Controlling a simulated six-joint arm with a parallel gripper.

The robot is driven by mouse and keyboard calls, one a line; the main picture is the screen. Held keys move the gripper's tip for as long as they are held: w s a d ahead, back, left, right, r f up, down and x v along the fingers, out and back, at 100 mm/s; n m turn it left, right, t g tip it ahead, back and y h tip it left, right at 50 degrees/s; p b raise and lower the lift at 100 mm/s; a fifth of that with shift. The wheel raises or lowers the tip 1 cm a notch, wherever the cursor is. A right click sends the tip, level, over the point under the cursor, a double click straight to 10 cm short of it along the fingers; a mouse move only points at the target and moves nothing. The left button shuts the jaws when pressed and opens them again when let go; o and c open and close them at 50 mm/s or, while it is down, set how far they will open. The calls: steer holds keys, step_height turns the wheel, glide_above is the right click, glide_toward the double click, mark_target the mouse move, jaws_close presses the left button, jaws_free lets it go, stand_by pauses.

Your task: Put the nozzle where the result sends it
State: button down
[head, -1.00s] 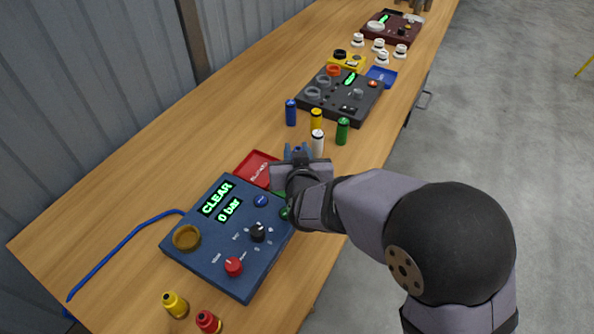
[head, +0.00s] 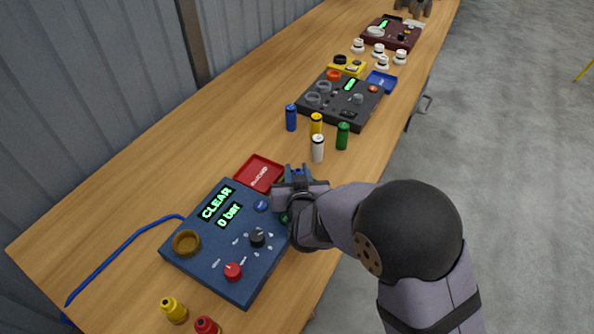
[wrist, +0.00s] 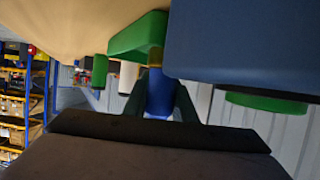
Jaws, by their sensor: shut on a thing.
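My gripper (head: 298,172) is shut on a blue nozzle (wrist: 158,95), which shows between its fingers in the wrist view. In the head view the nozzle is mostly hidden by the fingers and wrist. A red tray (head: 259,173) lies to the gripper's left. I cannot tell whether the nozzle touches the green tray.
A blue hose (head: 122,246) lies at left. Blue, yellow, white and green cylinders stand farther along the bench (head: 215,125), before a black console (head: 340,113).

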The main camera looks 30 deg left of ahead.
steer(key=shift+f, duration=0.2)
steer(key=c, duration=1.5)
jaws_free()
steer(key=shift+o, duration=0.2)
steer(key=shift+r, duration=0.2)
steer(key=v, duration=1.2)
steer(key=shift+d, duration=0.1)
